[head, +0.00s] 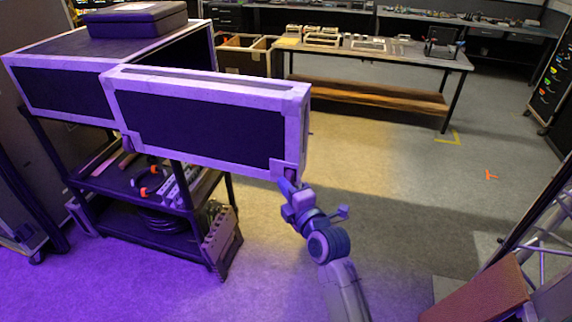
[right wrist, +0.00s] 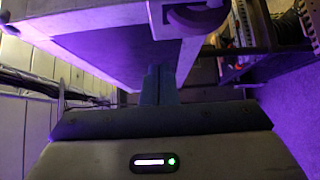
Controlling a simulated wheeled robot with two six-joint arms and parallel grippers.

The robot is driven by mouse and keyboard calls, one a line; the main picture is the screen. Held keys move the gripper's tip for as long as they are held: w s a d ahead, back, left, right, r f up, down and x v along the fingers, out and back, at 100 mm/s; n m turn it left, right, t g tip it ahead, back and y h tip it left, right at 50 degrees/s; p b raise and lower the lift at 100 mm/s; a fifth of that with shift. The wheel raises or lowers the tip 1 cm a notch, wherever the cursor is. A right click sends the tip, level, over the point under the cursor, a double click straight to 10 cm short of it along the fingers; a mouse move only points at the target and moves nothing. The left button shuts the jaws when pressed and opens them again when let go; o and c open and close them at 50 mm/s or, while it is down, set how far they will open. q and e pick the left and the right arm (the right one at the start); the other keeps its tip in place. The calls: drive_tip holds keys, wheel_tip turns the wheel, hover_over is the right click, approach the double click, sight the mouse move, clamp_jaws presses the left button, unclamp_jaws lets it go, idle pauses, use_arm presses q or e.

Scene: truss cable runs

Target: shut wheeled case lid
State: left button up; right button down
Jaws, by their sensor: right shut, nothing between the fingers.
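The wheeled case (head: 62,88) has dark panels and pale edges and lies on a black shelf cart at the left. Its lid (head: 200,122) stands swung open, its dark panel reaching out to the right past the cart. The dark inside of the case (head: 190,48) shows behind it. My right gripper (head: 285,185) is shut and empty at the lid's lower right corner. In the right wrist view its fingertips (right wrist: 160,80) are together, close against the lid (right wrist: 120,50), near a caster wheel (right wrist: 198,18); contact is unclear. My left gripper is out of view.
A smaller black case (head: 137,20) sits on top of the wheeled case. Tools and cable fill the cart's shelves (head: 150,225). A workbench (head: 375,58) stands behind. A metal truss (head: 540,240) and brown box (head: 478,292) are at lower right. The middle floor is clear.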

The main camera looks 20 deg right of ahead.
sight(279, 163)
drive_tip(key=w, duration=0.1)
drive_tip(key=w+p, duration=0.1)
drive_tip(key=w+d+p, duration=0.1)
drive_tip(key=w, duration=0.1)
drive_tip(key=shift+r, duration=0.25)
drive_tip(key=shift+w+d+f+p, duration=0.15)
drive_tip(key=shift+w+d+p, duration=0.3)
drive_tip(key=shift+w+p, duration=0.05)
drive_tip(key=shift+w+d+f, duration=0.1)
drive_tip(key=shift+w+d, duration=0.05)
drive_tip(key=shift+w, duration=0.05)
